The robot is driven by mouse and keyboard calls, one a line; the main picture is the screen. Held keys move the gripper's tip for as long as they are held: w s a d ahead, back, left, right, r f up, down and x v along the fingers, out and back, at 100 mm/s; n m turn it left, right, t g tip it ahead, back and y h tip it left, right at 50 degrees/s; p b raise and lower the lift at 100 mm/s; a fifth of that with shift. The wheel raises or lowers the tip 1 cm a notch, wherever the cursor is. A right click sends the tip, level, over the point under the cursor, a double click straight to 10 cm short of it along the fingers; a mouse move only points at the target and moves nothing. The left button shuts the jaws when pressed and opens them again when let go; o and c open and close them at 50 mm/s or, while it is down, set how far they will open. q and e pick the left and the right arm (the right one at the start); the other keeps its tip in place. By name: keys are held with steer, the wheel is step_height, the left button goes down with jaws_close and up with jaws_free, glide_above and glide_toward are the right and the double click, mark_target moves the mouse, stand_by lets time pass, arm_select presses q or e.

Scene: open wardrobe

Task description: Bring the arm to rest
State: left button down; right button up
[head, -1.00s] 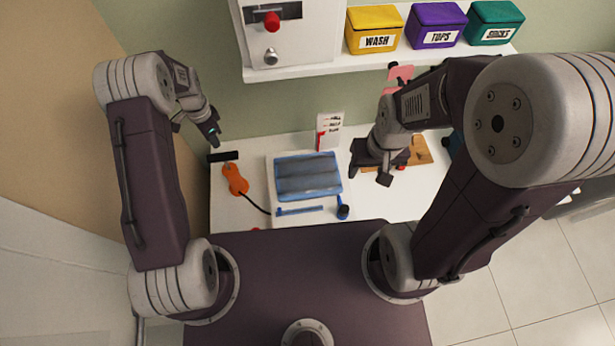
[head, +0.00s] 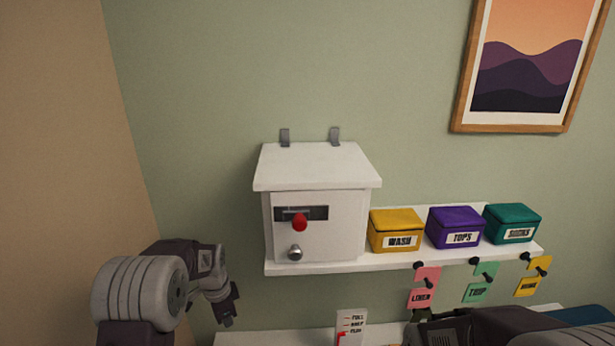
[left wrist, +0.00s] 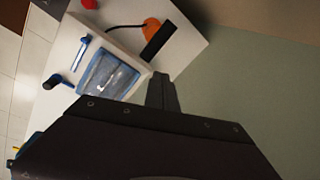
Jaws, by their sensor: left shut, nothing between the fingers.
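My left gripper (head: 229,308) is at the lower left of the head view, in front of the green wall and left of the white cabinet. It is shut and empty, with its fingers pointing down. In the left wrist view its dark fingers (left wrist: 162,92) are together, seen against the edge of the white table and the wall.
A white cabinet (head: 317,225) with a red knob stands on a shelf (head: 400,263) beside yellow, purple and teal boxes. Tags hang below. The white table (left wrist: 190,50) holds a blue-framed panel (left wrist: 108,76), an orange object (left wrist: 151,28) and a black bar (left wrist: 159,40).

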arm_select(q)
steer(key=s+d+f+n+b, duration=0.1)
steer(key=s+f+n+b, duration=0.2)
steer(key=s+n, duration=0.3)
steer(key=s+d+f+n+b, duration=0.2)
steer(key=s+n, duration=0.4)
steer(key=s, duration=0.9)
steer(key=shift+s+d+f+b, duration=0.35)
steer(key=shift+f+b, duration=0.15)
steer(key=shift+f, duration=0.4)
arm_select(e)
step_height(320, 180, down, 9)
arm_select(q)
steer(key=shift+s, duration=0.1)
arm_select(e)
steer(key=shift+s+r, duration=0.15)
steer(key=shift+s, duration=0.05)
steer(key=shift+w, duration=0.1)
